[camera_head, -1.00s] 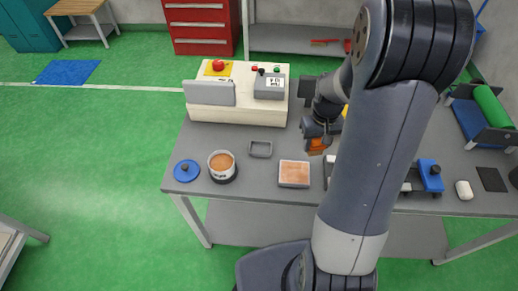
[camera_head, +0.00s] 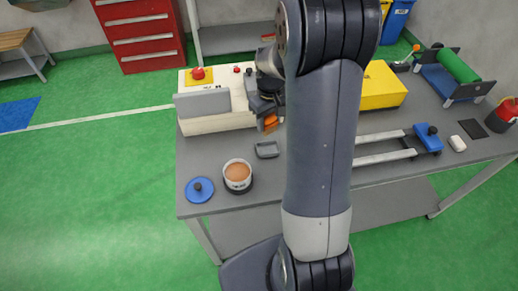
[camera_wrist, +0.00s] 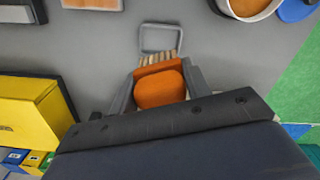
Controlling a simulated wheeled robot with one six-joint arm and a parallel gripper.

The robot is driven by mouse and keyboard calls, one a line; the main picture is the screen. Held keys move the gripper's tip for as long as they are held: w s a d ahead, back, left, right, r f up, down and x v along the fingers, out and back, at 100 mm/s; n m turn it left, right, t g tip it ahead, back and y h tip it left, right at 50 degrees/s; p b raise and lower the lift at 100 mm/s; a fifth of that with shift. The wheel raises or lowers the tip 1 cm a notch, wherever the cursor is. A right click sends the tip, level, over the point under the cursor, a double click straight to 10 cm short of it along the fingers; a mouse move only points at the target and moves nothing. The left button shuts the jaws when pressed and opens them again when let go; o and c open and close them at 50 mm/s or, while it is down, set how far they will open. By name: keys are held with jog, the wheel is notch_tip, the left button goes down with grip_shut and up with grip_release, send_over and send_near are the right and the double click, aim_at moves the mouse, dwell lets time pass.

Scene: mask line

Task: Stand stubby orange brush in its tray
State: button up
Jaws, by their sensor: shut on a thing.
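My gripper (camera_wrist: 160,88) is shut on the stubby orange brush (camera_wrist: 159,89), which sits between the two fingers in the wrist view. Pale bristles show at the brush's far end, toward the tray. In the head view the orange brush (camera_head: 271,122) hangs below my gripper (camera_head: 268,112), above the table. The small grey tray (camera_head: 267,150) lies empty on the table just below and near the brush in that view. In the wrist view the tray (camera_wrist: 143,47) lies just beyond the bristles, its far rim fully visible. Whether the bristles touch anything is hard to tell.
A pot of orange-brown stuff (camera_head: 238,175) and a blue lid (camera_head: 199,190) stand left of the tray. A cream control box (camera_head: 215,124) stands behind. A yellow box (camera_head: 381,86) and a railed blue clamp (camera_head: 428,138) are to the right. Grey tabletop around the tray is clear.

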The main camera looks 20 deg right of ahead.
notch_tip(320, 180, down, 10)
jog(key=shift+r+p, duration=0.15)
jog(key=shift+p, duration=0.5)
jog(key=shift+f+b, duration=0.45)
jog(key=o, duration=1)
jog(key=shift+r, duration=0.15)
jog(key=shift+c, duration=0.2)
jog(key=shift+r+p, duration=0.45)
jog(key=shift+p, duration=0.1)
notch_tip(320, 180, up, 12)
jog(key=shift+f+b, duration=0.1)
jog(key=shift+b, duration=0.55)
